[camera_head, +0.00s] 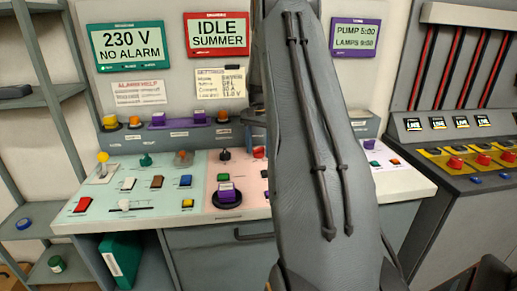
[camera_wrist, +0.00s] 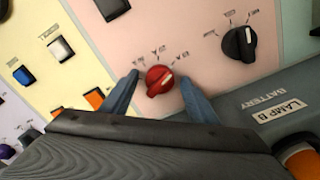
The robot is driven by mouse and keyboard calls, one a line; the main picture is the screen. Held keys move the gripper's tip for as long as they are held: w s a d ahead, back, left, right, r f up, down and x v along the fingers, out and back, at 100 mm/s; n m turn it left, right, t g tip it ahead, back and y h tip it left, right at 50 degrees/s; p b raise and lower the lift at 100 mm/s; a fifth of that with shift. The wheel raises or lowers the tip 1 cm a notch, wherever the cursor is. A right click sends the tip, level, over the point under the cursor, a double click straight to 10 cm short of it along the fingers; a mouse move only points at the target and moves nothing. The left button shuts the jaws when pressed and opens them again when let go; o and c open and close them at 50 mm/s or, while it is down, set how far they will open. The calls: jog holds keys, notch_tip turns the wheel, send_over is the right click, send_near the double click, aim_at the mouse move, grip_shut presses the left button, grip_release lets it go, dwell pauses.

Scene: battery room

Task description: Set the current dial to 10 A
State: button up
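A round red dial (camera_wrist: 159,80) with a pale pointer line sits on the pink panel in the wrist view. The marks are too blurred to read. My gripper (camera_wrist: 160,84) is open, with one blue-grey finger on each side of the dial. A small gap seems to show at each side; I cannot tell whether either finger touches. In the head view the red dial (camera_head: 259,152) shows partly beside my arm, which hides my gripper.
A black dial (camera_wrist: 240,43) sits right of the red one. A grey ledge labelled LAMP B (camera_wrist: 285,107) lies close at the lower right. Switches (camera_wrist: 61,47) are on the left. A settings card (camera_head: 220,88) hangs behind the console; IDLE SUMMER shows on a red-framed screen (camera_head: 217,36).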

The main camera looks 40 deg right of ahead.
aim_at(259, 148)
jog(key=shift+r, duration=0.1)
notch_tip(259, 148, up, 8)
jog(key=shift+f+b, duration=0.15)
jog(key=shift+b, duration=0.75)
